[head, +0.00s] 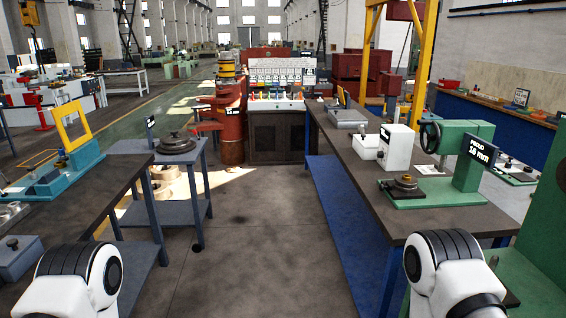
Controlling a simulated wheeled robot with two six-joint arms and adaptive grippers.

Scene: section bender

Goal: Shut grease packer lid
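I cannot tell for sure which thing is the grease packer. A dark round stacked piece with a knob on top (176,139) sits on a small grey-blue cart at centre left. A white box (368,147) stands on the long right bench, with a taller white block (397,147) right beside it. A grey lidded box (18,258) with a knob lies at the lower left; its lid looks down. White rounded links of my two arms show at the bottom left and bottom right. Neither gripper is in view, and both are apart from these things as far as shown.
The long bench (352,172) on the right carries a green press (468,160) with a handwheel and an 18 mm display. The cart (160,211) stands left of the aisle. A left bench holds a yellow frame (73,127). The floor (262,235) between is clear.

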